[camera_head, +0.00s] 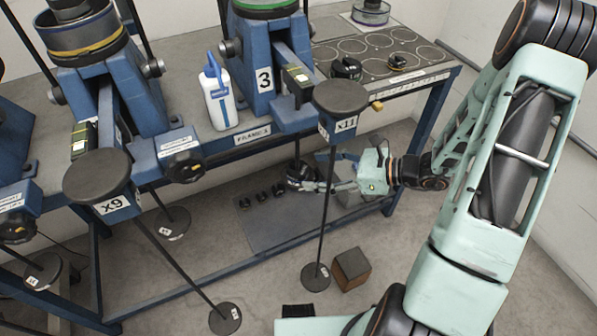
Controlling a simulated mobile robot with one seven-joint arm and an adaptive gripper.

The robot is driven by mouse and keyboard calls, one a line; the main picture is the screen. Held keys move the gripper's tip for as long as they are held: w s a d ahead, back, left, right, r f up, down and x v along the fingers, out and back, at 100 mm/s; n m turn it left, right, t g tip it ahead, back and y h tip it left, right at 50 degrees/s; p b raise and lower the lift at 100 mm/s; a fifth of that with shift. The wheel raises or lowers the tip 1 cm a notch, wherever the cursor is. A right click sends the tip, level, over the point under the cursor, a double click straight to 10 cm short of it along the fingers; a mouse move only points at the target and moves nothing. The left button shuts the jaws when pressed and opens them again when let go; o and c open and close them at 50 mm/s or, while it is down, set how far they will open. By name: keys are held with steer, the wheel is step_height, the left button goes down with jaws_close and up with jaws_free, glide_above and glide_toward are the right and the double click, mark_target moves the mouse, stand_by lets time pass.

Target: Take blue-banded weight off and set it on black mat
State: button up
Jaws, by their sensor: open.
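My gripper (318,185) reaches left under the bench behind the x11 rod, its jaws open. Its fingertips are at a dark round weight (299,174) on a thin hanging rod. I cannot tell whether they touch it. Any blue band on this weight is too small or hidden to make out for certain. A dark flat mat (275,226) lies low under the bench, and I cannot tell whether it is the black mat. Several small black pieces stand near its back edge.
The x11 lever's round pad (340,97) and long rod stand in front of my gripper. A brown block (351,269) is on the floor. A white bottle (218,95) stands on the bench. The bench's right part has a ringed plate (372,50). The mat's front part is clear.

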mark_target(303, 169)
steer(key=x, duration=0.2)
steer(key=b+x, duration=0.1)
steer(key=x, duration=0.1)
steer(key=shift+w+d+f, duration=0.2)
steer(key=shift+w+f, duration=0.05)
steer(key=shift+w+a+f, duration=0.1)
steer(key=shift+w+a, duration=0.15)
steer(key=shift+a, duration=0.2)
steer(key=c, duration=1.5)
